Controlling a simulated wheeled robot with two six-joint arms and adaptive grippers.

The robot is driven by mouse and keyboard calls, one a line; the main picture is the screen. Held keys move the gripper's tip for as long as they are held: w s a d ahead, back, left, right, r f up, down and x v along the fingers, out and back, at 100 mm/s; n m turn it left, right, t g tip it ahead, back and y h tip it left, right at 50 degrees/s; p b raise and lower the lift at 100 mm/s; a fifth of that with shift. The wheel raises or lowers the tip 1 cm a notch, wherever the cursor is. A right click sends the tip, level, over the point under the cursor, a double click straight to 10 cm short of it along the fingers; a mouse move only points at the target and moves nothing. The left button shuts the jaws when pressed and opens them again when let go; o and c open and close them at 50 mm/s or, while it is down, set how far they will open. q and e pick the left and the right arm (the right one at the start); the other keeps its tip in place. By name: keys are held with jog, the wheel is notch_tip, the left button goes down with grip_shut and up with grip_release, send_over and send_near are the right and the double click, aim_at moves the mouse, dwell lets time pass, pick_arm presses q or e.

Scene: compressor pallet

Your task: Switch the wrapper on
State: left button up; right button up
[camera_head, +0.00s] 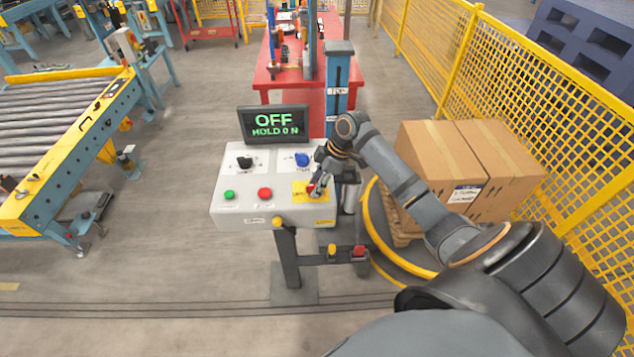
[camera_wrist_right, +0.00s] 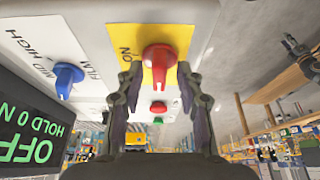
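The wrapper's control panel (camera_head: 243,213) is a light grey box on a post. Its display (camera_head: 274,124) reads "OFF" and "HOLD 0 N"; part of it also shows in the right wrist view (camera_wrist_right: 30,135). A red rotary switch (camera_wrist_right: 160,62) sits on a yellow plate (camera_wrist_right: 153,32) marked "ON"; in the head view my right gripper (camera_head: 318,182) partly covers it. The fingers of my right gripper (camera_wrist_right: 158,80) are apart on either side of the switch, with a visible gap at each side. My left gripper is not in view.
The panel also has a black knob (camera_head: 244,162), a blue knob (camera_head: 301,159), a green button (camera_head: 229,195) and a red button (camera_head: 265,193). Cardboard boxes (camera_head: 455,155) stand right of the panel, before a yellow mesh fence (camera_head: 545,95). A roller conveyor (camera_head: 60,110) is at left.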

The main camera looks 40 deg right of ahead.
jog(key=shift+c, duration=0.3)
grip_shut()
jog(key=shift+r, duration=0.1)
